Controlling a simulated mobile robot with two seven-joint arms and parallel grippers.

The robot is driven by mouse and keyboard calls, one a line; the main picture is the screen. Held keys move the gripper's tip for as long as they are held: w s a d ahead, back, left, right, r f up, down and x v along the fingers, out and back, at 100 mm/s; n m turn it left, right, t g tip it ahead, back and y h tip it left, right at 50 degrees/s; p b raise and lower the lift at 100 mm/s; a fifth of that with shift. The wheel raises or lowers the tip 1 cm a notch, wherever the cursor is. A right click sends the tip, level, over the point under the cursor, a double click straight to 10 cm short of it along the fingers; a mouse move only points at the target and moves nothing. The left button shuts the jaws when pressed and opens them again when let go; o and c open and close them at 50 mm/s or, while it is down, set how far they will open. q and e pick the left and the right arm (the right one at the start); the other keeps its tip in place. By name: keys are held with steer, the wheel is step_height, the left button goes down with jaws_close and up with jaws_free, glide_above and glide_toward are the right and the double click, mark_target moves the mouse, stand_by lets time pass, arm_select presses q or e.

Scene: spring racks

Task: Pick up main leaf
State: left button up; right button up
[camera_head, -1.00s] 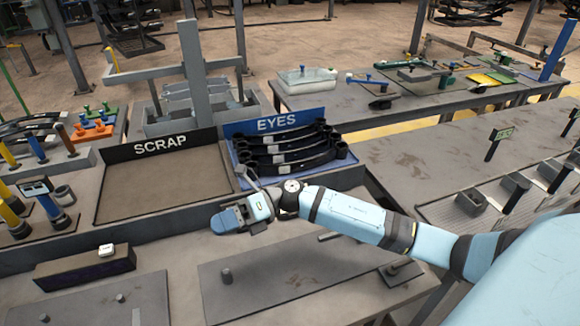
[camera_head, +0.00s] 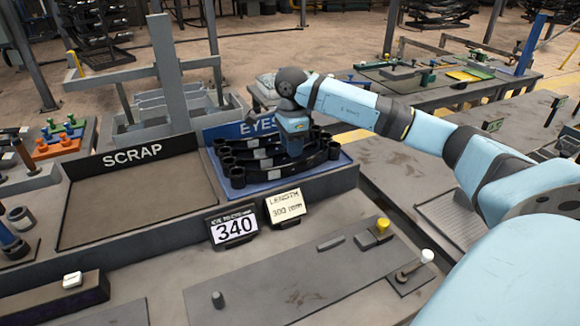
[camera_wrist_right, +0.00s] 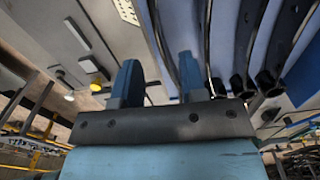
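Several black curved leaves with rolled eyes at their ends lie side by side in the blue EYES tray (camera_head: 335,165); the front leaf (camera_head: 262,177) is nearest me. My right gripper (camera_head: 294,150) points down over the middle of these leaves, and its fingertips are hidden in the head view. In the right wrist view the two blue fingers (camera_wrist_right: 160,80) stand apart. A dark leaf (camera_wrist_right: 163,40) runs up between them, and more leaves lie to their right. I cannot tell whether either finger touches a leaf. My left gripper is not in view.
The empty SCRAP tray (camera_head: 135,200) is left of the EYES tray. A sign reading 340 (camera_head: 234,228) and a LENGTH card (camera_head: 285,207) stand in front. A flat plate (camera_head: 290,285) with small fixtures lies on the near bench.

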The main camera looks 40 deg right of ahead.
mark_target(291, 175)
step_height(291, 175, down, 8)
steer(key=shift+p, duration=0.3)
jaws_close()
steer(key=shift+d+r, duration=0.1)
